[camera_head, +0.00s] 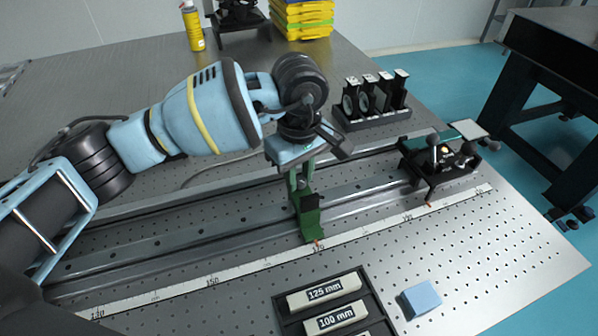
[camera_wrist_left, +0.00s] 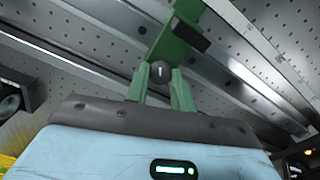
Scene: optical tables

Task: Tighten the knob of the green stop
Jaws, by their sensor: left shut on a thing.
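The green stop (camera_head: 310,218) stands on the metal rail in the middle of the head view, with its foot by the white scale. In the left wrist view its green body (camera_wrist_left: 180,32) runs up and to the right, with a dark block on its side. A dark round knob (camera_wrist_left: 160,71) with a light mark shows on the near side of the stop. My left gripper (camera_head: 301,183) points down at the stop. In the wrist view its two green fingers lie on either side of the knob and are shut on it. My right gripper is not in view.
A black carriage (camera_head: 438,165) with dark knobs sits on the rail to the right. A tray (camera_head: 279,308) of labelled blocks and a blue block (camera_head: 421,298) lie in front. A rack (camera_head: 372,121) of optics stands behind. The perforated table right of the blue block is clear.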

